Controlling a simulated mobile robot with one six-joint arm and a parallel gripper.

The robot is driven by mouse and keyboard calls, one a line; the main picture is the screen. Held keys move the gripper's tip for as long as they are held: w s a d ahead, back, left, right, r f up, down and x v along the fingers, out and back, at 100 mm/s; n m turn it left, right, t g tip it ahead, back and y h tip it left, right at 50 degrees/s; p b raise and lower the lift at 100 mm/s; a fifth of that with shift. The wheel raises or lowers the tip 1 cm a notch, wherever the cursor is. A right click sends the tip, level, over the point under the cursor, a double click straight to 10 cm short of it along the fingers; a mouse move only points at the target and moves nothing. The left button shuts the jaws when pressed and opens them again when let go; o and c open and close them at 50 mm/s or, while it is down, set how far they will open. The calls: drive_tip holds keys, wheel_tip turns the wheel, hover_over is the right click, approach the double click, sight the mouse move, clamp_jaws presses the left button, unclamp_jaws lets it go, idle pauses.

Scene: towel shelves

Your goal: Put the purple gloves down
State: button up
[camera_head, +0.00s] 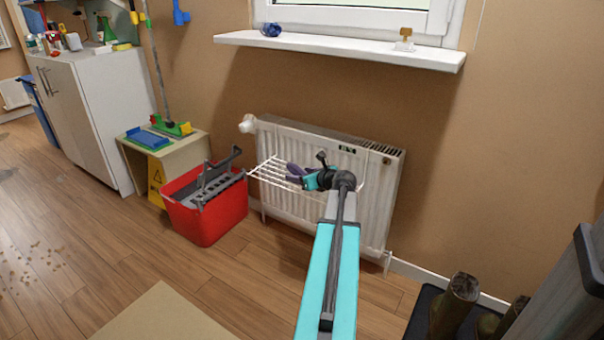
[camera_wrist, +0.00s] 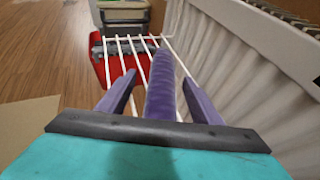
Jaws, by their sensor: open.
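The purple gloves (camera_wrist: 161,88) show in the wrist view as one long purple shape lying along the white wire drying rack (camera_wrist: 122,48). My gripper (camera_wrist: 159,78) is open, with one purplish finger on each side of the gloves and a gap visible on both sides near the tips. The near end of the gloves is hidden by my gripper's body. In the head view the gloves (camera_head: 293,169) are a small purple patch on the rack (camera_head: 268,170), at the end of my gripper (camera_head: 298,176). The rack hangs on the front of the white radiator (camera_head: 300,150).
A red mop bucket (camera_head: 215,215) stands on the floor left of the rack, beside a small wooden stand (camera_head: 185,150). A white window sill (camera_head: 340,48) is above the radiator. Boots (camera_head: 455,300) stand at lower right.

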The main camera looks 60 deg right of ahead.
drive_tip(key=shift+r, duration=0.15)
drive_tip(key=shift+s+r, duration=0.1)
drive_tip(key=shift+r, duration=0.05)
drive_tip(key=p+v, duration=0.4)
drive_tip(key=v, duration=0.7)
drive_tip(key=shift+s+a+r, duration=0.2)
drive_tip(key=shift+s, duration=0.1)
idle(0.4)
